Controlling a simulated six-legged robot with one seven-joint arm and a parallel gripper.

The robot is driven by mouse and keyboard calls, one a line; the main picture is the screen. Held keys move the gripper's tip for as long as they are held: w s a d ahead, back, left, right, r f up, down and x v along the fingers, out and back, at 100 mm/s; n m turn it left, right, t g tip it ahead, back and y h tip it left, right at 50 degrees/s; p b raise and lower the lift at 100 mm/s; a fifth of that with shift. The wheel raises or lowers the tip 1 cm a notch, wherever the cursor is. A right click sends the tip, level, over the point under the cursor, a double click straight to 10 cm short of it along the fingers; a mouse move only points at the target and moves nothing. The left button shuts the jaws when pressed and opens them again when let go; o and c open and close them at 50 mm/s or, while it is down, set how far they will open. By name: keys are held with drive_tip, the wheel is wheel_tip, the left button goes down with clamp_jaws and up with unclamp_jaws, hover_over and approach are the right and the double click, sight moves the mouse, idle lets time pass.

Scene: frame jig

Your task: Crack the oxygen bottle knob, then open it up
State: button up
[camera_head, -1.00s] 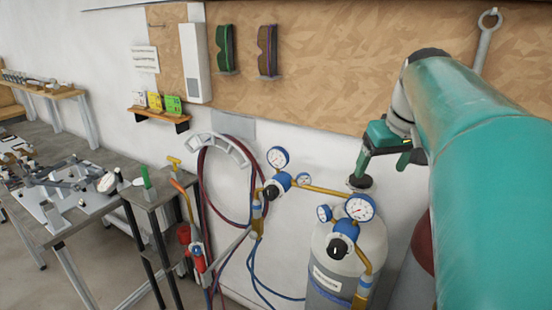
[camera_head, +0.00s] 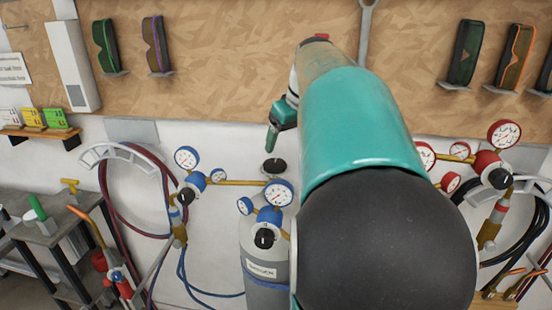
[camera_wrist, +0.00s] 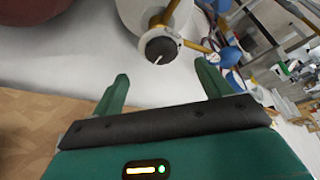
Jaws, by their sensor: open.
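The grey oxygen bottle (camera_head: 264,290) stands by the wall in the body camera view, its label partly readable. A black round knob (camera_head: 274,166) sits behind its blue-rimmed gauges. My gripper (camera_head: 271,148) points down just above this knob, with a small gap visible. In the wrist view a black knob with a white mark (camera_wrist: 162,49) lies beyond and between the two green fingers. My gripper (camera_wrist: 162,75) is open there, with nothing between the fingers. My arm hides part of the bottle's right side in the body camera view.
Blue-rimmed gauges (camera_head: 278,194) and a brass pipe (camera_head: 240,183) crowd the knob. Red-rimmed gauges (camera_head: 503,134) are on the right. A hose coil (camera_head: 130,200) hangs on the left wall. A dark red cylinder (camera_wrist: 40,8) shows in the wrist view.

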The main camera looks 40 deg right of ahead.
sight(275, 163)
drive_tip(key=x, duration=0.4)
drive_tip(key=w+x, duration=0.1)
drive_tip(key=x, duration=0.4)
drive_tip(key=shift+r, duration=0.2)
drive_tip(key=shift+s+r, duration=0.1)
drive_tip(key=shift+s, duration=0.2)
drive_tip(key=shift+w+f, duration=0.2)
drive_tip(key=shift+w, duration=0.2)
drive_tip(key=shift+s+r, duration=0.1)
drive_tip(key=shift+s, duration=0.15)
drive_tip(key=shift+c, duration=1)
drive_tip(key=shift+w, duration=0.1)
drive_tip(key=c, duration=0.8)
